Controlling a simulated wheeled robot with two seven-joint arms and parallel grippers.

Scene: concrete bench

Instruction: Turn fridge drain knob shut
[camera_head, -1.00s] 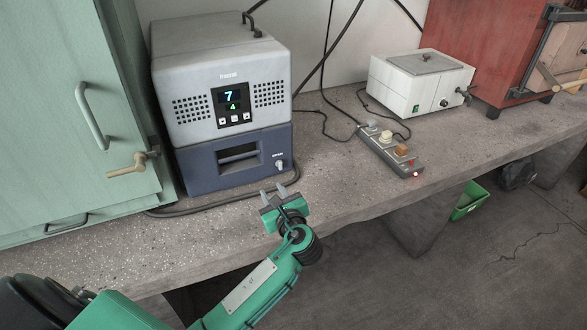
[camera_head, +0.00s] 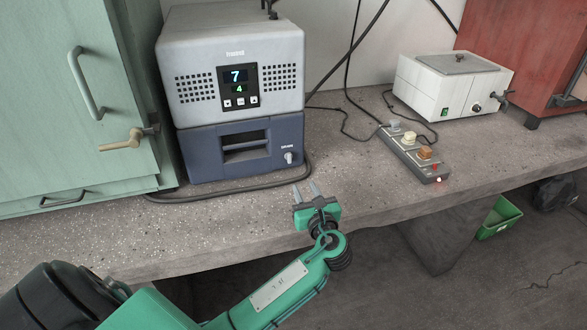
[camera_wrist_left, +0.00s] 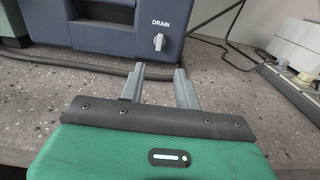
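The fridge is a two-tone box on the bench, grey above (camera_head: 232,60) and blue below, with a lit display reading 7 and 4. Its small light drain knob (camera_head: 288,157) sits at the right of the blue front. In the left wrist view the knob (camera_wrist_left: 158,42) is under the word DRAIN, its grip standing close to upright. My left gripper (camera_head: 307,190) is open and empty, in front of and below the knob and apart from it. In the left wrist view its fingers (camera_wrist_left: 158,82) point toward the fridge. My right gripper is not in view.
A black cable (camera_head: 240,184) lies along the fridge's base. A green cabinet (camera_head: 75,120) with a tan-handled lever (camera_head: 122,142) stands left. A switch strip (camera_head: 415,152) and white box (camera_head: 450,85) stand right. The bench's front edge runs under my left gripper.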

